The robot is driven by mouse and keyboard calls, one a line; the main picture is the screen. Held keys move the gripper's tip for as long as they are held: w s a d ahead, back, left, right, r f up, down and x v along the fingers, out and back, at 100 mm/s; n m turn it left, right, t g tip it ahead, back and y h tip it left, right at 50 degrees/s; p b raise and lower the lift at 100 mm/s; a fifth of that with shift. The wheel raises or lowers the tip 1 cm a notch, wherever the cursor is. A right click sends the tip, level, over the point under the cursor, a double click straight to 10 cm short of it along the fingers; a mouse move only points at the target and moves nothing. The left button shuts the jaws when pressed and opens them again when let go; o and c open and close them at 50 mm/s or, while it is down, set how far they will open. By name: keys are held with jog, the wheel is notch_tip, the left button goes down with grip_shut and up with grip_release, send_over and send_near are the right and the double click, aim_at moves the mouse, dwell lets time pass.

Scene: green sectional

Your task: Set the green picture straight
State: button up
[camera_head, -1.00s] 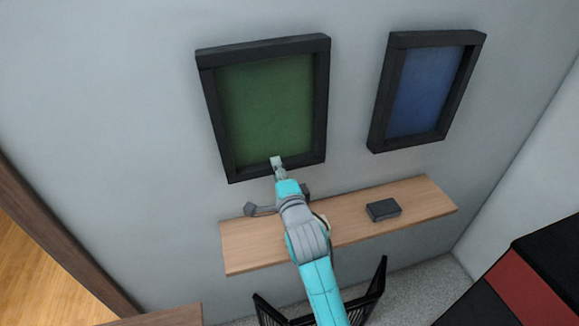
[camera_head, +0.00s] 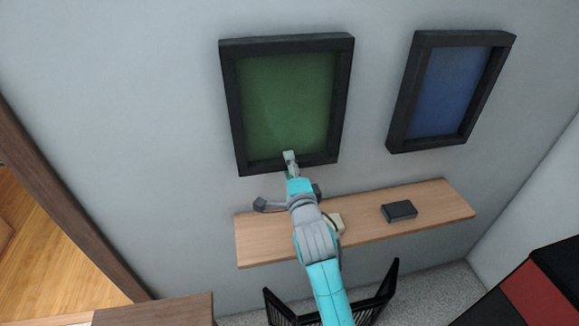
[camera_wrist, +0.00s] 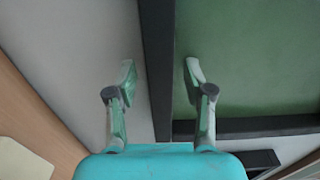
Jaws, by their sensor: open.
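The green picture (camera_head: 287,105) hangs on the wall in a thick black frame. In the head view its top and bottom edges rise slightly to the right. With the slanted view I cannot tell its true tilt. My gripper (camera_head: 290,157) is at the frame's bottom bar, near its middle. In the wrist view my gripper (camera_wrist: 160,72) is open, one finger over the grey wall side and one over the green panel (camera_wrist: 245,60). The black bar (camera_wrist: 158,60) lies between the fingers. I see no clear contact with it.
A blue picture (camera_head: 443,92) in a black frame hangs to the right. Below is a wooden shelf (camera_head: 440,201) with a dark box (camera_head: 399,211) and a pale object (camera_head: 336,222) beside my arm. Bare wall surrounds the green picture.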

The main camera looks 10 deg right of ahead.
jog(key=s, duration=1.1)
jog(key=shift+s, duration=0.35)
jog(key=s+d+f+n+g, duration=0.1)
jog(key=s+d+f+n, duration=0.1)
jog(key=s+f+n, duration=0.6)
jog(key=s+d+f+n+g, duration=0.1)
jog(key=s+d+f, duration=0.1)
jog(key=s+f, duration=0.65)
jog(key=s+d+r+n+g, duration=0.1)
jog(key=s+n, duration=0.8)
jog(key=s, duration=1.6)
jog(key=shift+s+d+r, duration=0.25)
jog(key=shift+d+r, duration=0.2)
jog(key=shift+r, duration=0.45)
